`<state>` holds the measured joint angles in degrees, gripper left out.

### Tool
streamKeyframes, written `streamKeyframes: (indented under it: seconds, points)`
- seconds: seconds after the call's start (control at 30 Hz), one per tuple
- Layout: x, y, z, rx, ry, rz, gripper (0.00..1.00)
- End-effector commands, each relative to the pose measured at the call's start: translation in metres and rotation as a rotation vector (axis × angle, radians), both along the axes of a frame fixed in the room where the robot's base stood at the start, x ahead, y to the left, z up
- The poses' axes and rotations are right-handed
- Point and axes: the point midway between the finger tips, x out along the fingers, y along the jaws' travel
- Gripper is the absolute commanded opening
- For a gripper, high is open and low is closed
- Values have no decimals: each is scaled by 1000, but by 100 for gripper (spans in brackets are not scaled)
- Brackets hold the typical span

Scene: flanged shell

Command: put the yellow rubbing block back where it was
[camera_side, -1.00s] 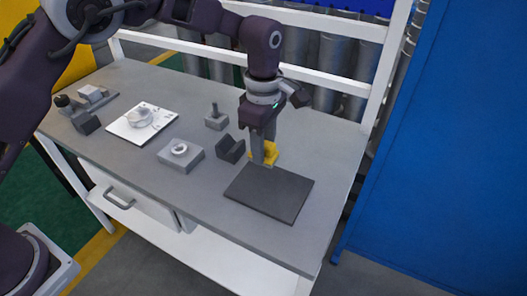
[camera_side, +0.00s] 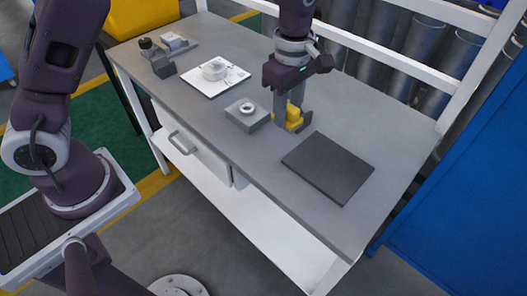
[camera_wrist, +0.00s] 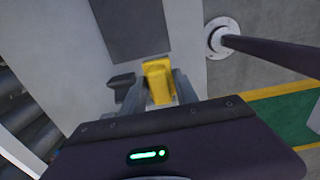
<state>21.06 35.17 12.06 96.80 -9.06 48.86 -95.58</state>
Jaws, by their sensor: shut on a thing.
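My gripper (camera_side: 288,124) points down over the bench and is shut on the yellow rubbing block (camera_side: 294,114). In the wrist view the block (camera_wrist: 158,80) shows between the two grey fingers (camera_wrist: 157,88). A dark grey cradle (camera_side: 306,121) is right at the block, partly hidden by the fingers and block. In the wrist view the cradle (camera_wrist: 122,81) shows to the left of the block. I cannot tell whether the block rests in the cradle or is held just above it.
A flat dark mat (camera_side: 328,167) lies right of the gripper. A grey block with a ring (camera_side: 248,114) stands close at left. A white plate with a round flanged part (camera_side: 215,72) and a clamp-like fixture (camera_side: 157,60) lie farther left. The bench at far right is clear.

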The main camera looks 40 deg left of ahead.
Motion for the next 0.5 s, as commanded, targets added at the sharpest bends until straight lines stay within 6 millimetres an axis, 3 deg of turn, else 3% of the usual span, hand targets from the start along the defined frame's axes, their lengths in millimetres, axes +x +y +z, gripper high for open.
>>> streamKeyframes:
  seconds: [0.1,0.23,0.5]
  points:
    - [-29,29,2,-2,1,2,0]
    - [-47,44,-3,-2,2,-5,0]
    - [-50,46,-59,-1,6,-6,0]
